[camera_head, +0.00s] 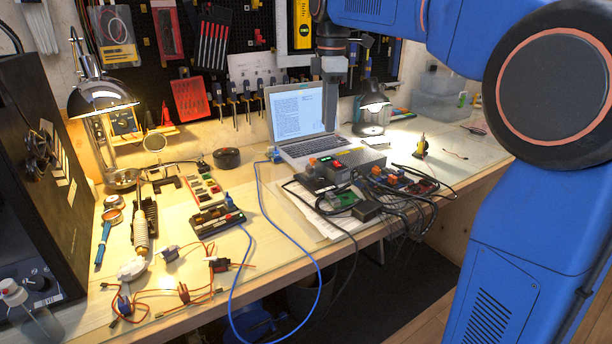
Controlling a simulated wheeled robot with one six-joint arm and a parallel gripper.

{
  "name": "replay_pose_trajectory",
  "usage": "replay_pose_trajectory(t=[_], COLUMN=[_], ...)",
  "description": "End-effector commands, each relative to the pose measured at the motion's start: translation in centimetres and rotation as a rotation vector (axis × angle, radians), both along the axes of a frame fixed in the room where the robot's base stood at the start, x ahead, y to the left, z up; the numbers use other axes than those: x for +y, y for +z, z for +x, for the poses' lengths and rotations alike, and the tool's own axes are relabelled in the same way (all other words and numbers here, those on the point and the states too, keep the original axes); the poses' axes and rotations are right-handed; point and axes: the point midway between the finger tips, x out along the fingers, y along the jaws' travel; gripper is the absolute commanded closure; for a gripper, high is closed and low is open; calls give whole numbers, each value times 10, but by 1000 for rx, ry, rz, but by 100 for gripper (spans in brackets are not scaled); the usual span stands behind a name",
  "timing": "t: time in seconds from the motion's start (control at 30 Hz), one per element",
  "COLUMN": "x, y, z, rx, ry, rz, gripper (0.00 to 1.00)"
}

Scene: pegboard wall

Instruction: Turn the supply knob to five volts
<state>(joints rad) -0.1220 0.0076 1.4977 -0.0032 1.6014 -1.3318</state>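A small grey box (362,157) with a lit red display and a green spot on its dark front stands on the bench in front of the laptop, and looks like the supply. Its knob is too small to make out. My gripper (331,124) hangs pointing down in front of the laptop's screen, above and behind the box and apart from it. Its fingers show as one narrow dark shape, so their gap cannot be judged. I see nothing held in it.
An open laptop (297,112) stands behind the box. Cables and small electronics (400,182) crowd its right. A dark board with buttons (217,218) lies left. Two lit lamps (103,98) (373,108) stand on the bench. Tools hang on the pegboard.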

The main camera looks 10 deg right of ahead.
Motion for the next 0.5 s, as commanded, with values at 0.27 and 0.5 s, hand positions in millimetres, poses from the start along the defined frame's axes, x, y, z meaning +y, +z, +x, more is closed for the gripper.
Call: replay_pose_trajectory(t=[0.27, 0.5], x=[5, 5], y=[-1, -34], z=[14, 14], rx=[18, 20], ry=[69, 67], rz=[-4, -4], gripper=[72, 72])
